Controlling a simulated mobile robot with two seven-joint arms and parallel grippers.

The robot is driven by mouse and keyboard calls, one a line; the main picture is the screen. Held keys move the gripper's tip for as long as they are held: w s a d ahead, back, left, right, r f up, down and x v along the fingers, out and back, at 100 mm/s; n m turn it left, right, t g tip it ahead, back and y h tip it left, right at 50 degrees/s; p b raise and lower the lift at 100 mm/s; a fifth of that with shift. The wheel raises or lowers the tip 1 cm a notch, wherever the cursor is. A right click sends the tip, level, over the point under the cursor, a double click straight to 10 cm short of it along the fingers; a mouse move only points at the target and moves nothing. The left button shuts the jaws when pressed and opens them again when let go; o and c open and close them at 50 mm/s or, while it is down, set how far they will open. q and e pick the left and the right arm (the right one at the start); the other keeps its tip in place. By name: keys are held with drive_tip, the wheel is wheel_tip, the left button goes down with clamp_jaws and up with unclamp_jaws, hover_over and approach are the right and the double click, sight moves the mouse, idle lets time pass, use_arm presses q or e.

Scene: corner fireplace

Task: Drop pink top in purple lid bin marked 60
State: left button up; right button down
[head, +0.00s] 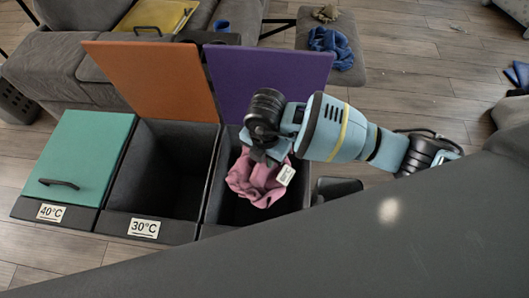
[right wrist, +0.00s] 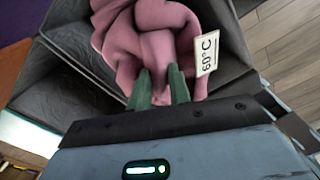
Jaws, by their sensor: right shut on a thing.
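The pink top (head: 257,180) hangs bunched from my right gripper (head: 266,157) over the opening of the purple lid bin. In the right wrist view the top (right wrist: 150,40) is pinched between the fingertips of the gripper (right wrist: 160,85). The purple lid (head: 268,78) stands raised behind its bin (head: 225,185), whose dark inside shows around the top. The label reading 60°C shows beside the top in the right wrist view (right wrist: 207,53) and also in the head view (head: 286,175). My left gripper is in neither view.
The middle bin, labelled 30°C (head: 144,228), is open under a raised orange lid (head: 155,78). The left bin, labelled 40°C, has its teal lid (head: 80,158) shut. A grey sofa (head: 45,70) stands behind. Blue cloth (head: 331,46) lies on a grey seat at the back.

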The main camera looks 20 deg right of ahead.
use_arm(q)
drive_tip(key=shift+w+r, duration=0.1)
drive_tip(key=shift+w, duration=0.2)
use_arm(e)
drive_tip(key=c, duration=1.2)
unclamp_jaws()
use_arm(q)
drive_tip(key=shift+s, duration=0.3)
use_arm(e)
drive_tip(key=shift+r, duration=0.25)
wheel_tip(320, 180, up, 6)
drive_tip(key=shift+r+p, duration=0.1)
drive_tip(key=shift+p, duration=0.35)
drive_tip(key=shift+r, duration=0.55)
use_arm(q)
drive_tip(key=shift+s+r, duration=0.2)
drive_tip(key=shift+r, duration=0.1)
